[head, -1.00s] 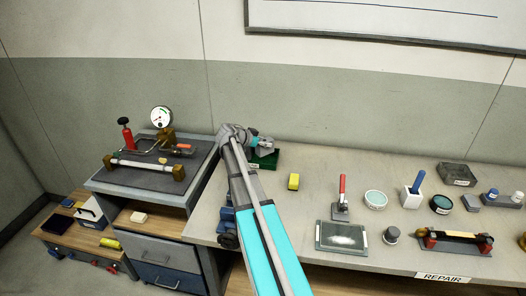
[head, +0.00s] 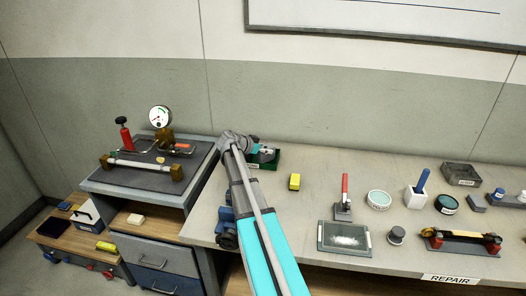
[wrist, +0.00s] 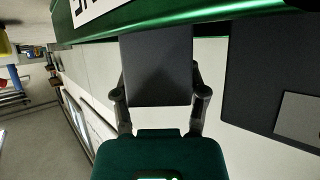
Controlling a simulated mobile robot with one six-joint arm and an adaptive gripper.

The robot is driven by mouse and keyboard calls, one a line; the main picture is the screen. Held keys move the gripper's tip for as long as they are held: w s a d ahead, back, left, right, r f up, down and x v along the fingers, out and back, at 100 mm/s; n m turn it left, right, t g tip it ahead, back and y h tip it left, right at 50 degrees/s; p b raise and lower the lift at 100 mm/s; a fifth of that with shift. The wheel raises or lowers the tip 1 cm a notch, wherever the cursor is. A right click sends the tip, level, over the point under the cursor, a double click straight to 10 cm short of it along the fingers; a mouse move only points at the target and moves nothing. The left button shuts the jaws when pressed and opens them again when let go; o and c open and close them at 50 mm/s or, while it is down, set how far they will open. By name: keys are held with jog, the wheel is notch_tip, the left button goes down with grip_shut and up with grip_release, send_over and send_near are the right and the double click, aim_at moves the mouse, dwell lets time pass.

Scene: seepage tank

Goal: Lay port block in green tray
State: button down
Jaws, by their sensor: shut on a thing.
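The green tray (head: 265,167) stands at the back left of the bench, close to the wall. In the head view my gripper (head: 265,152) is at the tray, partly hidden by my arm. In the wrist view my gripper (wrist: 159,93) is shut on a flat dark grey block, the port block (wrist: 157,65). The block's far end is beside the tray's green rim (wrist: 190,24), which crosses the top of the picture with part of a white label. I cannot tell whether the block touches the tray.
A red-handled tool (head: 344,195), a glass plate (head: 344,238) and round dishes stand further right. A side unit with a gauge (head: 160,117) is at left. Bare bench lies between the yellow block and the red-handled tool.

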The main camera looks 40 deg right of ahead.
jog(key=shift+f, duration=0.15)
jog(key=shift+c, duration=0.6)
grip_release()
jog(key=shift+r, duration=0.3)
jog(key=shift+a+r+p, duration=0.2)
jog(key=shift+a+p, duration=0.15)
jog(key=shift+a, duration=0.05)
jog(key=p+v, duration=0.5)
jog(key=v, duration=0.6)
jog(key=shift+f, duration=0.1)
